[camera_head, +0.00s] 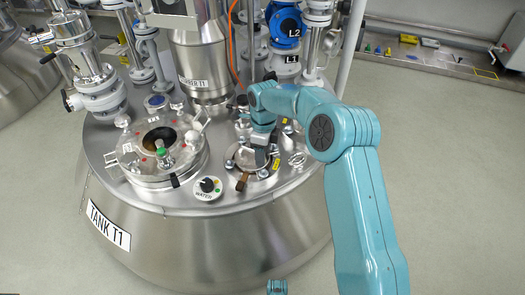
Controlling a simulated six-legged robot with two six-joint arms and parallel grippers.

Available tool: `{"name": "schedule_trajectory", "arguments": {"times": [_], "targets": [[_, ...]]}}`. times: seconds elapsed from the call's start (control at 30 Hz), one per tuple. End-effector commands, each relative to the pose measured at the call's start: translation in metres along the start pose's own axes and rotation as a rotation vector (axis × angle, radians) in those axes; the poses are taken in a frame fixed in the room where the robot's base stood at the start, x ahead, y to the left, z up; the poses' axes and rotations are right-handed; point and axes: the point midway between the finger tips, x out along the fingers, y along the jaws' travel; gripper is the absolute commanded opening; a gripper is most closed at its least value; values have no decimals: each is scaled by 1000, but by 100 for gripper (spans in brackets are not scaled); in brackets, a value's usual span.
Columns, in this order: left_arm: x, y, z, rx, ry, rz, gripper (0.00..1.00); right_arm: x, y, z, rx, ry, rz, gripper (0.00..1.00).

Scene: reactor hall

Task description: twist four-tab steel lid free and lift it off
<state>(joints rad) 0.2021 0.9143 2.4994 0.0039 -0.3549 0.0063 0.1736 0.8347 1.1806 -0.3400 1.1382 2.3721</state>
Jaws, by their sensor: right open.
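A round steel lid (240,160) with dark knobs around its rim sits on the top of the tank marked TANK T1, right of centre. My right arm reaches in from the lower right and bends down over it. My right gripper (260,156) is open and points down over the right part of the lid. The gripper and wrist hide part of the lid, and I cannot tell whether the fingers touch it. A brown handle (242,182) sticks out at the lid's front edge. My left gripper is not in view.
A round WATER dial (208,188) sits in front. Steel pipes, a column (200,60) and a blue valve (285,25) rise behind. The floor at right is clear.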

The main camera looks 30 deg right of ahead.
Motion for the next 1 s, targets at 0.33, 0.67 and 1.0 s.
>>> {"name": "schedule_trajectory", "arguments": {"times": [0.33,0.67,1.0], "targets": [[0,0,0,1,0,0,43,0,1,0,11,-1,0,0],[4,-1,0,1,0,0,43,1,14,5,402,-24,1,0],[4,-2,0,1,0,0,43,2,17,6,476,-27,3,0]]}}
